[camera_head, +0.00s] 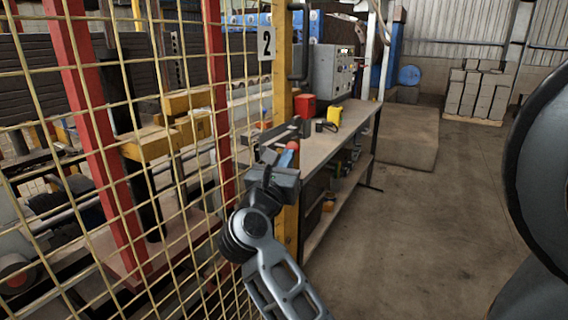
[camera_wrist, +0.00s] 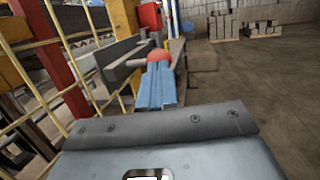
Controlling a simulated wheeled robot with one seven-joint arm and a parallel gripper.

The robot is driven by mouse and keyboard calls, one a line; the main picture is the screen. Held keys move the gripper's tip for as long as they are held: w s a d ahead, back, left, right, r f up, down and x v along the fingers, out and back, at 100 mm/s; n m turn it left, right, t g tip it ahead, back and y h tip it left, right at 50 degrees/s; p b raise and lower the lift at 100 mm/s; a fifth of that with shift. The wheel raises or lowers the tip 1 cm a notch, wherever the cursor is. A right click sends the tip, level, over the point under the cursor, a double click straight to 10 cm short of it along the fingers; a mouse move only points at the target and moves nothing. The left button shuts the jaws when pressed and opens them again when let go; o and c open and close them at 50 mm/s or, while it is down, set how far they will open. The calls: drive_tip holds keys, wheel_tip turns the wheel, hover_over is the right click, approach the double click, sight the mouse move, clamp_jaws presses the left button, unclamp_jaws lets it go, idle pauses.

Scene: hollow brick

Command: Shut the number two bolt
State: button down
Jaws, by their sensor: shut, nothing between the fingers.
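The bolt (camera_head: 283,131) is a dark grey bar on the yellow post, under the white number 2 plate (camera_head: 265,43). It also shows in the wrist view (camera_wrist: 120,58). Its red ball knob (camera_head: 293,145) sits on a short rod, seen in the wrist view (camera_wrist: 159,55). My gripper (camera_head: 287,157) is at the knob, on the near side. Its blue fingers (camera_wrist: 156,86) are shut together with nothing between them, and their tips reach up to the knob. I cannot tell whether they touch it. The bolt's far end is partly hidden.
Yellow mesh fencing (camera_head: 110,190) with red posts stands to the left, machinery behind it. A workbench (camera_head: 345,130) runs back beyond the post, with a red box (camera_head: 304,104), a yellow item (camera_head: 334,116) and a grey control box (camera_head: 333,70). The floor to the right is clear.

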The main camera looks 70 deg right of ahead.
sight(296, 153)
drive_tip(key=shift+s+d+p, duration=0.25)
drive_tip(key=shift+s+d, duration=0.05)
drive_tip(key=shift+d, duration=0.75)
drive_tip(key=shift+s+d+p, duration=0.2)
drive_tip(key=shift+s+d, duration=0.05)
drive_tip(key=shift+d, duration=0.8)
